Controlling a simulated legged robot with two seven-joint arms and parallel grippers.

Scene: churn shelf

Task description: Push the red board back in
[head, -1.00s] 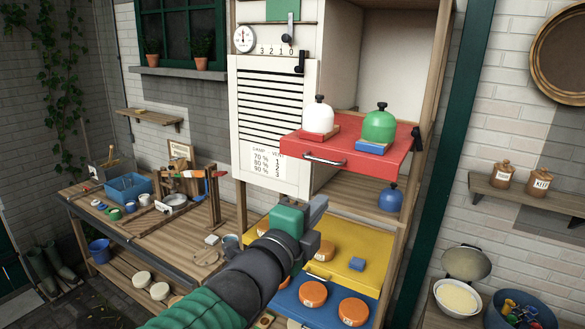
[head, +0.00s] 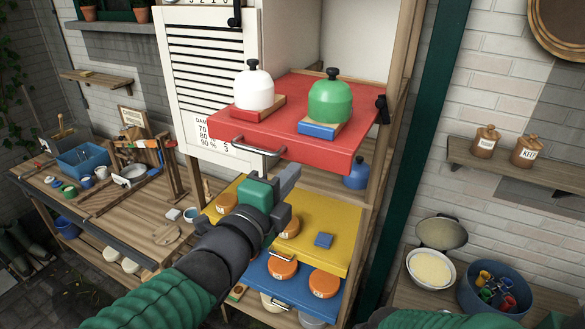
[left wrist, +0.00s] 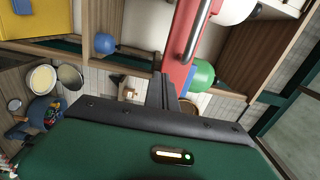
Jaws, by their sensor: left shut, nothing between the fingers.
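The red board (head: 318,147) sticks out from the tall shelf unit, with a metal handle (head: 258,148) on its front edge. On it stand a white bell-shaped cover (head: 254,91) on a red base and a green bell-shaped cover (head: 330,103) on a blue base. My left gripper (head: 288,178) is shut and empty, just below and in front of the board's front edge. In the left wrist view its fingers (left wrist: 163,90) point at the red board (left wrist: 178,60); whether they touch it I cannot tell. My right gripper is out of view.
Below are a yellow board (head: 335,217) and a blue board (head: 255,272) with orange cheeses. A blue bell-shaped cover (head: 357,174) stands under the red board. A slatted white door (head: 207,60) is at the left, a wooden workbench (head: 150,225) further left.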

